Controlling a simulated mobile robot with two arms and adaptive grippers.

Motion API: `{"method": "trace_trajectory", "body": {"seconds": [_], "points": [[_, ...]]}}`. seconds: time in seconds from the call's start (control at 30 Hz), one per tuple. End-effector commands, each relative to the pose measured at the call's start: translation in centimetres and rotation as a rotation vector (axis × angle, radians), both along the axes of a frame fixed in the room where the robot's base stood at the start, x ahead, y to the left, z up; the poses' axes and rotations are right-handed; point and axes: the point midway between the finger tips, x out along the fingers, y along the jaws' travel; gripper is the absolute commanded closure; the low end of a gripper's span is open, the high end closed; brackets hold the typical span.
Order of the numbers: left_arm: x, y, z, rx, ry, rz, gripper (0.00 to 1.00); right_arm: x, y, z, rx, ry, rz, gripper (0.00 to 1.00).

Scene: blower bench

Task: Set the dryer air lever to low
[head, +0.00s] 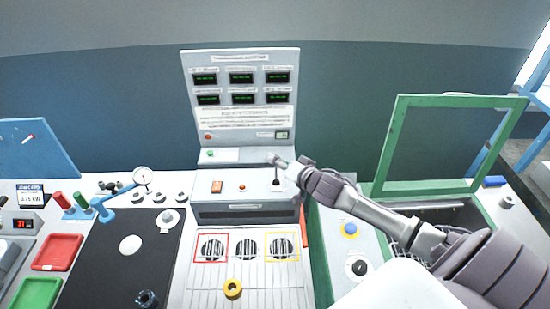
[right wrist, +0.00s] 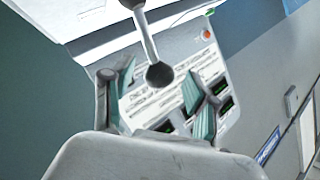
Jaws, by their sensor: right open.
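The air lever (head: 276,180) stands on the grey sloped panel of the blower console, at its right side. In the right wrist view the lever (right wrist: 146,35) is a pale stem with a dark ball knob. My right gripper (head: 280,163) comes in from the right and is just above the lever. In the right wrist view its two fingers (right wrist: 155,86) are spread, with the ball knob showing between their tips. I cannot tell whether a finger touches it. The lever's position markings are too small to read. My left gripper is not in view.
The upright display panel (head: 240,125) with several green readouts stands behind the lever. A red knob (head: 242,187) and a switch (head: 217,187) sit left of it. A green frame (head: 383,145) stands at the right.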

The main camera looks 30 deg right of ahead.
Motion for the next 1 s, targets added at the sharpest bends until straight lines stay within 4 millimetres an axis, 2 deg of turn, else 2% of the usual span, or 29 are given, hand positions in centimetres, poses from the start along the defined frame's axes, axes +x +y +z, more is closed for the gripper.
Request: {"method": "trace_trajectory", "body": {"seconds": [0.07,0.2,0.53,0.9,1.0], "points": [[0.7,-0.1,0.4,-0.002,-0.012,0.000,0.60,1.0,0.0,-0.2,0.002,-0.001,-0.001,0.42],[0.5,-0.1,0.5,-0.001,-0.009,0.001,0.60,1.9,0.1,-0.5,0.002,-0.001,-0.001,0.42],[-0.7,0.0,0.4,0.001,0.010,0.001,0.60,2.1,0.2,-0.7,0.001,0.001,0.000,0.42],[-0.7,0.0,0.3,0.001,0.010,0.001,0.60,2.1,0.1,-0.7,0.001,0.000,0.000,1.00],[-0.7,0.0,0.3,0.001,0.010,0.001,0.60,2.1,0.1,-0.7,0.001,0.000,0.000,1.00]]}}
